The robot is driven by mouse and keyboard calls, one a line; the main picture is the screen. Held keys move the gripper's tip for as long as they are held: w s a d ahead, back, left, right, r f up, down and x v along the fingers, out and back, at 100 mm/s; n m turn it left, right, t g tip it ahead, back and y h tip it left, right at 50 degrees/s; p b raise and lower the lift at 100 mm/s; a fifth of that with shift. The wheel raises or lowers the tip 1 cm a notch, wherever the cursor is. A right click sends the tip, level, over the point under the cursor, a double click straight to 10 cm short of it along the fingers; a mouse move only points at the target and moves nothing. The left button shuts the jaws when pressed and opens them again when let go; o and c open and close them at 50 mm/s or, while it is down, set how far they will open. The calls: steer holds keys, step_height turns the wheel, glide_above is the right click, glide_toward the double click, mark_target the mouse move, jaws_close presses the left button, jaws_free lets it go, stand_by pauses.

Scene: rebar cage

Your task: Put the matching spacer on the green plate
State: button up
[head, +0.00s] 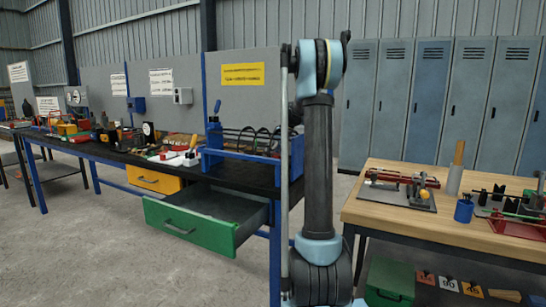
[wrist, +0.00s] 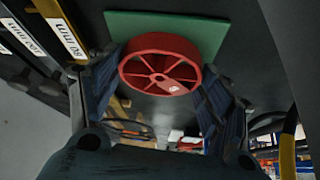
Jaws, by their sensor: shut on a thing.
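In the wrist view, my gripper (wrist: 160,88) is shut on a red spoked wheel-shaped spacer (wrist: 160,45), with one dark finger on each side of it. A small pale label lies on one spoke area; I cannot read it. The green plate (wrist: 207,28) is a flat rectangle right behind the spacer, partly covered by it. I cannot tell whether the spacer touches the plate. In the head view my arm stands upright in the middle, and neither the gripper, the spacer nor the green plate can be made out.
Labelled strips (wrist: 68,36) lie at the upper left of the wrist view. In the head view, an open green drawer (head: 190,225) juts from the dark workbench (head: 255,178), with a blue rack (head: 245,158) on top. A wooden table (head: 400,205) with tools stands at right.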

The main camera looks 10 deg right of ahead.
steer(key=o, duration=1)
steer(key=shift+v, duration=3.8)
